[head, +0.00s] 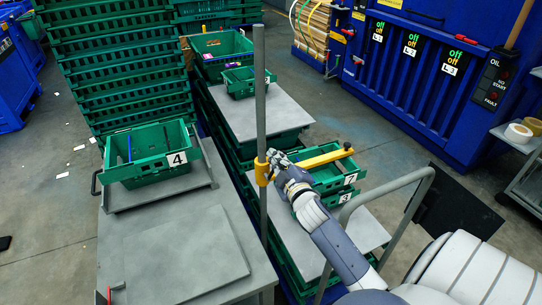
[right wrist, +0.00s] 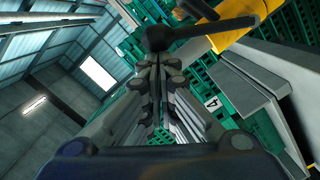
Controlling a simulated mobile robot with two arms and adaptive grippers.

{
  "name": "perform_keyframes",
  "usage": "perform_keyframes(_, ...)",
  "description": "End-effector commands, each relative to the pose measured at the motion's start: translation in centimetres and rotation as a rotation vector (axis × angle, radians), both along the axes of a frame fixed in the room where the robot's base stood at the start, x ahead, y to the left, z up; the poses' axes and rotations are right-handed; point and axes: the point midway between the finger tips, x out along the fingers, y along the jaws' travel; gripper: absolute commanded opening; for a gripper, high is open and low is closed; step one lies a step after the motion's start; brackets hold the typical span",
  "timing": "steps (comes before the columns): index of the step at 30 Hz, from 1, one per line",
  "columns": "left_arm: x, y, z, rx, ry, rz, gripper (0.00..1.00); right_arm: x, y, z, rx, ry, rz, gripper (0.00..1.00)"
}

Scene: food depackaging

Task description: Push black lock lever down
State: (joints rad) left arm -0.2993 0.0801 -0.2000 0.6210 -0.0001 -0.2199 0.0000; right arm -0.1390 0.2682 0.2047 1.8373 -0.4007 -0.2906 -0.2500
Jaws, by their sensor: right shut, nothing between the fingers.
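The black lock lever (right wrist: 205,30) with a round knob at its end shows at the top of the right wrist view. It runs from the knob rightward to the yellow bracket (right wrist: 222,32). My right gripper (right wrist: 157,62) is shut and empty, its fingertips just below the knob in that view. I cannot tell whether they touch it. In the head view the right gripper (head: 274,160) is beside the yellow clamp (head: 262,172) on the upright grey pole (head: 261,110). It hides the lever there. A yellow arm (head: 322,158) extends right from the clamp. My left gripper is not in view.
A green crate (head: 125,165) labelled 4 stands on the grey table (head: 150,225) left of the pole. Other green crates (head: 338,178) sit below and behind my right gripper. A grey rail (head: 395,184) curves near my right arm. Tall crate stacks (head: 125,65) stand behind.

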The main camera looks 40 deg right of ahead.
Motion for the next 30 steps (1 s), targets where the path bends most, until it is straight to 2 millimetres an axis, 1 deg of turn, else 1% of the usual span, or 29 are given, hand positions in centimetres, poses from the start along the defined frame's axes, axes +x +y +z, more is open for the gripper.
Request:
perform_keyframes(3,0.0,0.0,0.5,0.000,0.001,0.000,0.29,-0.1,-0.6,0.0,0.050,-0.011,0.000,0.00)
perform_keyframes(9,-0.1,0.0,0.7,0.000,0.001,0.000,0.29,-0.3,-1.1,-0.2,0.099,-0.023,-0.001,0.00)
perform_keyframes(24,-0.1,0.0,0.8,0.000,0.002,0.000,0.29,-0.3,-1.2,-0.3,0.109,-0.026,0.000,0.00)
perform_keyframes(28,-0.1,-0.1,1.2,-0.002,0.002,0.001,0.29,-0.1,-1.2,0.1,0.109,-0.026,0.000,0.00)
perform_keyframes(30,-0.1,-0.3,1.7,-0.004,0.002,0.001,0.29,0.1,-1.2,0.7,0.110,-0.027,0.001,0.00)
